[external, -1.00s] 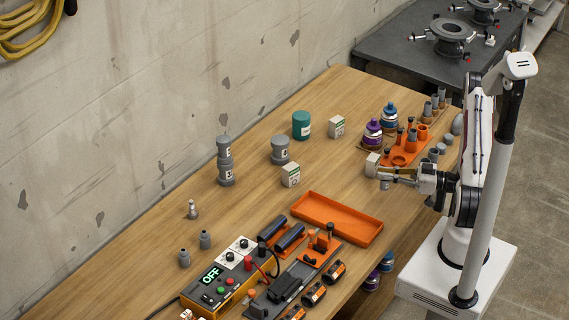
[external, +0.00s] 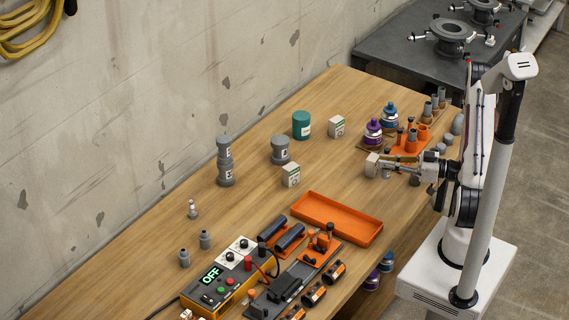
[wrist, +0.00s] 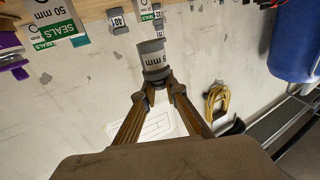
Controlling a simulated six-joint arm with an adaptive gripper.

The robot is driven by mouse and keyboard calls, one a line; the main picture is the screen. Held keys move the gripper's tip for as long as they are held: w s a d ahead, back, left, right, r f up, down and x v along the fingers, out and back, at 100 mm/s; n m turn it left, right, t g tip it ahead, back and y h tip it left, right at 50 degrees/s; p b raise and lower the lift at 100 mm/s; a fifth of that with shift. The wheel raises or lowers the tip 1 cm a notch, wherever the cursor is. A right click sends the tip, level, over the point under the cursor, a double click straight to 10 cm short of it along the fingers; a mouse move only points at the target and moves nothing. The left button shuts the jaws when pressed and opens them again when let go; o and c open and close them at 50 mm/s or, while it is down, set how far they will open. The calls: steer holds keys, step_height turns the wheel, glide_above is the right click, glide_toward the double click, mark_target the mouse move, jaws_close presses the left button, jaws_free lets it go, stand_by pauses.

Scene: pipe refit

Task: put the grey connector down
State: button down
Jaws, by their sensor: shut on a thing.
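The grey connector (wrist: 152,58), a short grey cylinder with a pale label reading "mm", is between the fingertips of my gripper (wrist: 158,82) in the wrist view. My gripper is shut on it. In the external view the connector (external: 372,165) is at the tip of my gripper (external: 382,168), which reaches left from the arm over the right part of the wooden table (external: 345,180). The connector's height above the table is hard to tell. The fingers hide part of it.
An orange tray (external: 337,219) lies in front. An orange holder (external: 408,146) with grey fittings and purple (external: 373,134) and blue (external: 389,117) bottles stand behind the gripper. A white box (external: 290,174) and grey cylinders (external: 280,150) stand left. Bare wood lies between box and gripper.

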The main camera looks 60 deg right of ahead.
stand_by(0.7)
steer(key=shift+w+d, duration=0.25)
steer(key=shift+d, duration=0.25)
steer(key=shift+w+d+f, duration=0.15)
steer(key=shift+w, duration=0.1)
steer(key=w+a+f+n+g+y, duration=0.2)
steer(key=w+a, duration=0.3)
steer(key=a, duration=0.4)
steer(key=w+a+f+n+g+y, duration=0.2)
steer(key=w+a+n+g+y, duration=0.2)
steer(key=a, duration=0.5)
steer(key=shift+w+a+y, duration=0.2)
steer(key=shift+w+y, duration=0.3)
steer(key=shift+y, duration=0.2)
steer(key=shift+d, duration=0.15)
